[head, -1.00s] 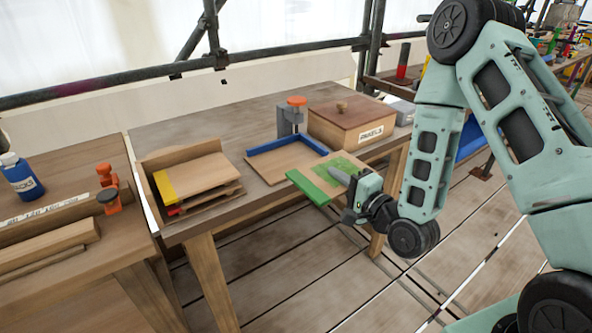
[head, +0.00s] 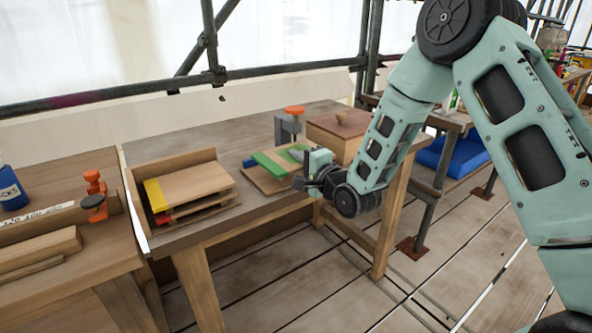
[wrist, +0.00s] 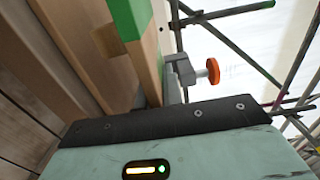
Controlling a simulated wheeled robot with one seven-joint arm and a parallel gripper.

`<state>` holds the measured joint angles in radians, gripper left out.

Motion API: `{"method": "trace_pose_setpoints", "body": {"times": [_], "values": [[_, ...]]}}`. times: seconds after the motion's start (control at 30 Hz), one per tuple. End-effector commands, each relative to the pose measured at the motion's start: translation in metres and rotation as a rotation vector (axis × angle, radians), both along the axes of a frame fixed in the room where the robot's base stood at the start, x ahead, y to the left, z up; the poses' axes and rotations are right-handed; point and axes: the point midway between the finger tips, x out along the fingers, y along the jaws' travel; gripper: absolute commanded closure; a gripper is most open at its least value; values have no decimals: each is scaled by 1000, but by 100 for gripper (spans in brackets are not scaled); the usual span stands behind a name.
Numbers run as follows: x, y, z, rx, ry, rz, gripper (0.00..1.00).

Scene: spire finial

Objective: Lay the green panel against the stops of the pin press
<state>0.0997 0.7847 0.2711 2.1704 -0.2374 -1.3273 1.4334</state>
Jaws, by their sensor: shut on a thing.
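The green panel (head: 267,163) is in my gripper (head: 300,157), which is shut on its right part. In the head view the panel is over the wooden bed of the pin press (head: 262,183), close to the blue stops (head: 248,162), which are mostly hidden behind it. I cannot tell whether the panel touches the bed or the stops. The press's grey clamp with an orange knob (head: 294,110) stands behind; the knob also shows in the wrist view (wrist: 213,70). A green part (wrist: 130,17) shows at the top of the wrist view. The fingertips are hidden there.
A wooden box (head: 338,130) stands right of the press, partly behind my arm. A wooden tray (head: 170,165) with stacked boards, one with a yellow edge, is on the left. Another bench with an orange clamp (head: 93,190) is further left. Scaffold poles run behind.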

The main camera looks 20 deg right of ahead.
Motion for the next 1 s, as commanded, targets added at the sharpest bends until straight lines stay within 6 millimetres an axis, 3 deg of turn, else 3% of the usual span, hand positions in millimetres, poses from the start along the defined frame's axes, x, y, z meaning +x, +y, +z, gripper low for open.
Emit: {"method": "trace_pose_setpoints", "body": {"times": [0.17, 0.4, 0.77, 0.83, 1.0], "values": [[7, 2, -4, 0, 0, 0, 100], [6, 2, -34, -1, 2, 1, 100], [6, 2, -39, 0, -1, 0, 100], [6, 2, -39, 0, 0, 0, 83], [6, 2, -38, 0, 0, 0, 83]]}}
